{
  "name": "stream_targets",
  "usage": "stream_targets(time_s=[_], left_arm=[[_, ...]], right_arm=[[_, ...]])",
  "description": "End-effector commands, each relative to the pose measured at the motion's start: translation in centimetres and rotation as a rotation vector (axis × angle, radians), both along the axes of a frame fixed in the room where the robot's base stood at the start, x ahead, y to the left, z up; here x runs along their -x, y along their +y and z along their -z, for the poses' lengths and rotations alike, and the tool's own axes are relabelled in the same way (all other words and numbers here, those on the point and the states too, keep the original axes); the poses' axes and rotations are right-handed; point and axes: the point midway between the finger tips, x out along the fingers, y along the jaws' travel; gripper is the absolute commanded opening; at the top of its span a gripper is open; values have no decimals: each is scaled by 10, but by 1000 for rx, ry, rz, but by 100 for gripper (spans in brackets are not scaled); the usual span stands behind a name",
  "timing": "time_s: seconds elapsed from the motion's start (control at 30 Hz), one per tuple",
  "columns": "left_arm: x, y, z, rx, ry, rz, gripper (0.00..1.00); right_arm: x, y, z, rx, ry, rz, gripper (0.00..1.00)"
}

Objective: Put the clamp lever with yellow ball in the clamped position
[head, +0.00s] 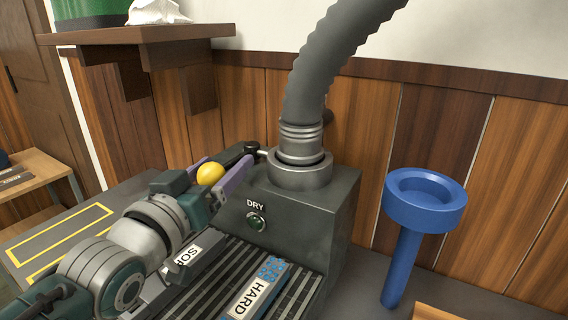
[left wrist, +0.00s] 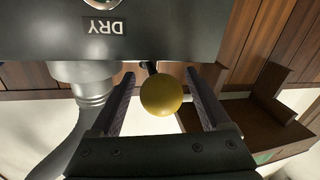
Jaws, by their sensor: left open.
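The clamp lever's yellow ball (head: 210,173) shows in the head view between the fingers of my left gripper (head: 222,172). In the left wrist view the yellow ball (left wrist: 161,95) sits between the two open fingers of the left gripper (left wrist: 158,100), with a gap on each side. A dark rod (left wrist: 151,68) shows behind the ball, toward the machine. In the head view a black knob (head: 251,147) shows beside the hose collar, near the fingertips. Most of the lever is hidden by the ball and the gripper. My right gripper is not in view.
The grey machine box (head: 300,210) with a DRY label and green button (head: 256,222) stands right of the gripper. A thick hose (head: 330,70) rises from it. A ribbed bed holds a HARD block (head: 255,290). A blue funnel stand (head: 425,205) is at right; a wooden shelf (head: 130,35) hangs above.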

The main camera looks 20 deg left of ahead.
Motion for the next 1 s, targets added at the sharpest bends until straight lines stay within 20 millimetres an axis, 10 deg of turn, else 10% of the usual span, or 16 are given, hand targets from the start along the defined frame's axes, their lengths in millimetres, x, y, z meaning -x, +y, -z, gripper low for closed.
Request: stream_targets(time_s=[0.5, 1.0], left_arm=[[84, -3, 0, 1, 1, -1, 80], [91, -3, -1, 1, -1, 0, 80]], right_arm=[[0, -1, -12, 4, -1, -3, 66], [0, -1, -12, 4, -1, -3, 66]])
